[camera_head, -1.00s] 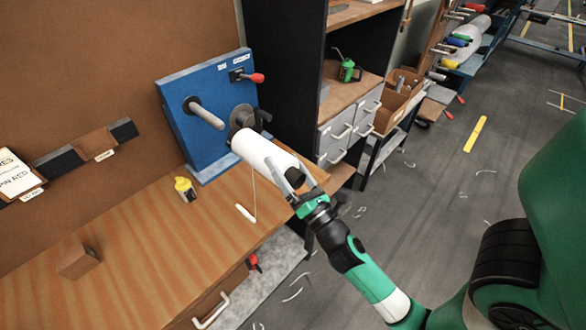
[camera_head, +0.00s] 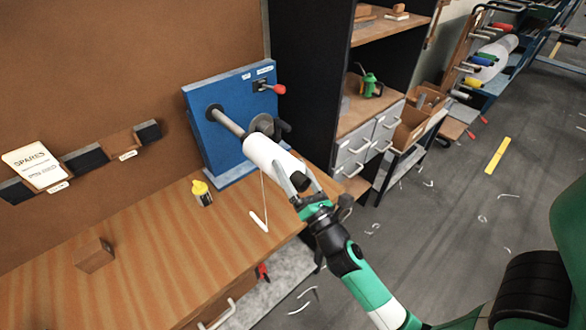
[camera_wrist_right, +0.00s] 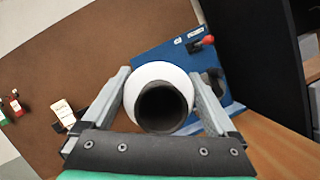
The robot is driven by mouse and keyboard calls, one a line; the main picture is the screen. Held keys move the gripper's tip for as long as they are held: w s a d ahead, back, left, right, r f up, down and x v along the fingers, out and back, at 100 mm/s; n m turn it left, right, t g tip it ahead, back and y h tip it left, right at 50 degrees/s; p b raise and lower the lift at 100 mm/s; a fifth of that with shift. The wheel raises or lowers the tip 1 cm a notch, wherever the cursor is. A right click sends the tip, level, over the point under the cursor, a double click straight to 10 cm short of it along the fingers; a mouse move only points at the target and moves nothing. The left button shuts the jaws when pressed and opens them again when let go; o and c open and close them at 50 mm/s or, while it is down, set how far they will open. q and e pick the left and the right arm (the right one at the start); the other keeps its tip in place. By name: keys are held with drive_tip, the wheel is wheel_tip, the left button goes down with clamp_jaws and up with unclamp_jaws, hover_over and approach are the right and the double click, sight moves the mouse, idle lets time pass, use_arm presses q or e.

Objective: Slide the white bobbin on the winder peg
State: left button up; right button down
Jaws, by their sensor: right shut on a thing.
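The white bobbin (camera_head: 266,153) is held tilted in front of the blue winder (camera_head: 225,145). A loose thread hangs from it. My right gripper (camera_head: 297,178) is shut on its near end. The grey winder peg (camera_head: 228,122) sticks out of the winder towards the bobbin's far end. Peg and bobbin look roughly in line, but I cannot tell whether the tip is inside the bore. In the right wrist view the bobbin (camera_wrist_right: 163,72) sits between both fingers, its dark bore facing the camera. The peg is hidden there. My left gripper is not in view.
A dark round disc (camera_head: 262,124) and a red-knobbed lever (camera_head: 275,88) are on the winder, close to the bobbin's right. A yellow bottle (camera_head: 202,194) and a wooden block (camera_head: 93,255) stand on the bench (camera_head: 150,250). Shelves and drawers (camera_head: 355,148) stand to the right.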

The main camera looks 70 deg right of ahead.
sight(262, 145)
drive_tip(key=shift+w+d+r, duration=0.1)
drive_tip(key=shift+w, duration=0.1)
idle(0.4)
drive_tip(key=shift+w+d, duration=0.4)
drive_tip(key=shift+w, duration=0.45)
drive_tip(key=shift+w+d+b, duration=0.1)
drive_tip(key=shift+w+d, duration=0.3)
drive_tip(key=shift+w, duration=0.3)
drive_tip(key=shift+w+d+b, duration=0.1)
drive_tip(key=shift+w+d, duration=0.25)
drive_tip(key=shift+w, duration=0.4)
drive_tip(key=shift+w+d+b, duration=0.1)
drive_tip(key=shift+w+d, duration=0.3)
drive_tip(key=shift+w, duration=0.3)
drive_tip(key=shift+w+d+b, duration=0.25)
drive_tip(key=shift+w+d, duration=0.15)
drive_tip(key=shift+w, duration=0.35)
drive_tip(key=shift+w+d+b, duration=0.25)
drive_tip(key=shift+w+d, duration=0.1)
drive_tip(key=shift+w, duration=0.4)
drive_tip(key=shift+w+d+b, duration=0.25)
drive_tip(key=shift+w+d, duration=0.15)
drive_tip(key=shift+w, duration=0.35)
